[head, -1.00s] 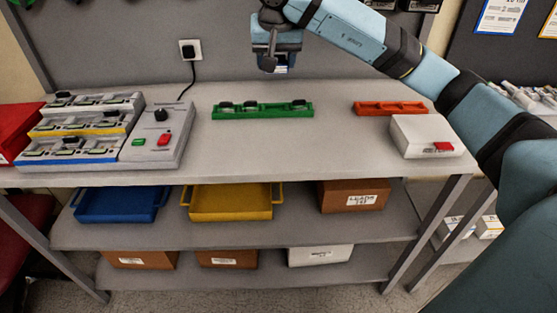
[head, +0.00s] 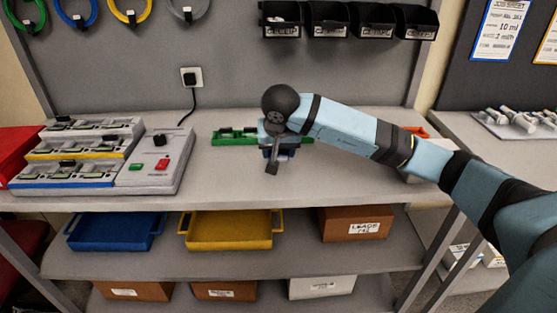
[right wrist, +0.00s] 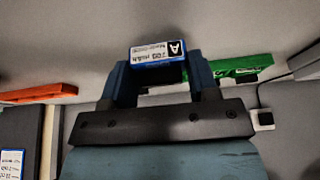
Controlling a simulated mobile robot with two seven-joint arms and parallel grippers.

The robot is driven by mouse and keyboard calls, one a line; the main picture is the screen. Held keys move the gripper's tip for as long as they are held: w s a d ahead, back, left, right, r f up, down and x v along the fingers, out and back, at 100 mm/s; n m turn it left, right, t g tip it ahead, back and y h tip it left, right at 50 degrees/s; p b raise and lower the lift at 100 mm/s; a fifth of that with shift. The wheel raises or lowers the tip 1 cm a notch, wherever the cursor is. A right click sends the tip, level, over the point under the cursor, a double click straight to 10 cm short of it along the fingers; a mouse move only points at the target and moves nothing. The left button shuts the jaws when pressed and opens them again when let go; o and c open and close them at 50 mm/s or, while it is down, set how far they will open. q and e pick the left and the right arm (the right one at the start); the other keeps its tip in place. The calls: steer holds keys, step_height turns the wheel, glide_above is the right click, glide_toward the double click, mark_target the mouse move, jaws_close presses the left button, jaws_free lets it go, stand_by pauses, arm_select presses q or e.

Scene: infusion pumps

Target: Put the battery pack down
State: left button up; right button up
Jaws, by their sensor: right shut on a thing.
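My right gripper (head: 275,158) is over the bench top, just in front of the right part of the green tray (head: 228,137). In the right wrist view, my right gripper (right wrist: 160,80) is shut on a battery pack (right wrist: 157,52), a blue block with a white label marked "A". In the head view the pack is mostly hidden behind the gripper and arm. The green tray also shows in the right wrist view (right wrist: 232,66), apart from the pack. I cannot tell whether the pack touches the bench. My left gripper is not in view.
A grey charger rack (head: 80,150) with several slots and a control box (head: 158,158) with green and red buttons stand at the left. An orange tray (right wrist: 38,93) shows at the left of the right wrist view. The bench top (head: 225,180) in front is clear.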

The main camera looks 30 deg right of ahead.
mark_target(279, 155)
step_height(279, 155, down, 3)
steer(key=shift+r, duration=0.1)
steer(key=shift+f, duration=0.2)
steer(key=shift+r, duration=0.1)
